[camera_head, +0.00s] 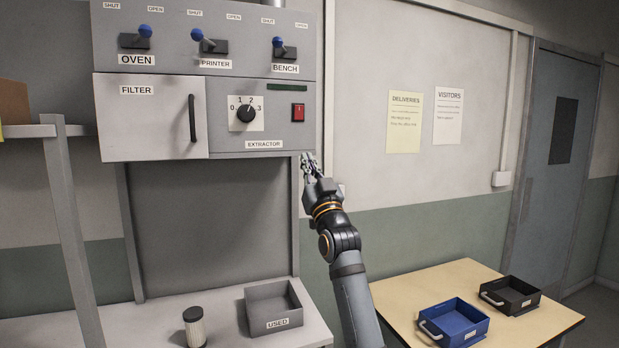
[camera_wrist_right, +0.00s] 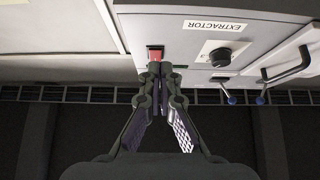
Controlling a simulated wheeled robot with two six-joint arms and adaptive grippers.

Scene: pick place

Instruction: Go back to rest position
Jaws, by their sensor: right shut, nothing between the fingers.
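My right gripper (camera_head: 309,162) is raised in front of the extractor cabinet, just below its lower right corner in the head view. Its fingers are shut and hold nothing. In the right wrist view the closed fingertips (camera_wrist_right: 160,70) point up towards the red switch (camera_wrist_right: 155,52), with the dial (camera_wrist_right: 221,56) off to the right. I cannot tell the gap between fingertips and cabinet. In the head view the red switch (camera_head: 298,112) and the dial (camera_head: 246,114) show clear of the gripper. My left gripper is not in view.
The filter door (camera_head: 150,116) is closed, with three blue-knobbed levers above it. Below stand a cylindrical filter (camera_head: 195,327) and a grey USED bin (camera_head: 274,304). A wooden table (camera_head: 440,287) at right holds a blue tray (camera_head: 452,323) and a black tray (camera_head: 510,294).

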